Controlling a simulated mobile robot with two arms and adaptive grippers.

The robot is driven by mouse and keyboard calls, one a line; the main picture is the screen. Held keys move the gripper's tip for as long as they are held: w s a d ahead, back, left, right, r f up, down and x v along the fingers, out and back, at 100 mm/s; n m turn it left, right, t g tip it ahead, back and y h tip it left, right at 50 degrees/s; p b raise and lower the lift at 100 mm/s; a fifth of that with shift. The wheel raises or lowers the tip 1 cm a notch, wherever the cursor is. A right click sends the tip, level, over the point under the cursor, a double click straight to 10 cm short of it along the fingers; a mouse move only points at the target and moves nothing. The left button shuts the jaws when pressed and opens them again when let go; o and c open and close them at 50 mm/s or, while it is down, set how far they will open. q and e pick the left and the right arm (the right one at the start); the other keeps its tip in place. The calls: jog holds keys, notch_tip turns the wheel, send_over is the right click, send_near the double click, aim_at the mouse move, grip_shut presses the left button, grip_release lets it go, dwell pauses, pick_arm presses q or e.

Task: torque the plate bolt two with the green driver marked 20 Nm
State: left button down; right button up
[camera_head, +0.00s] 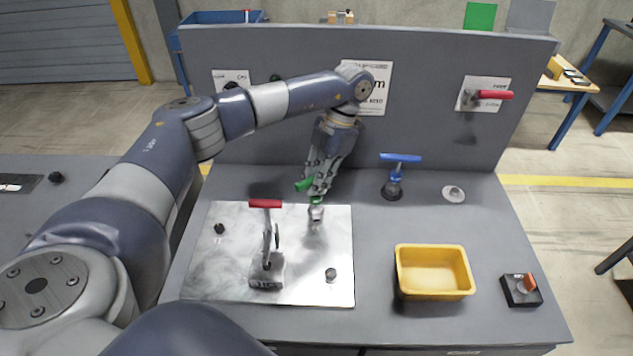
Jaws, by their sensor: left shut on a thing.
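My left gripper (322,178) is shut on the green driver (304,184) at the back right of the metal plate (215,268). The driver points down, and its lower end is at or just above a fitting (316,213) on the plate; I cannot tell whether they touch. One dark bolt (219,228) shows at the plate's left and another (331,274) at its front right. Any number on the bolts or marking on the driver is too small to read. My right gripper is not in view.
A red-handled clamp (267,245) stands upright on the plate. A blue-handled driver (398,175) stands in a dark holder to the right. A yellow bin (434,270) and a switch box (521,289) are at the right. A grey panel (430,130) closes the back.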

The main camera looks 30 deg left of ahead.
pick_arm(q)
jog(key=shift+r+p, duration=0.9)
jog(key=shift+r, duration=0.6)
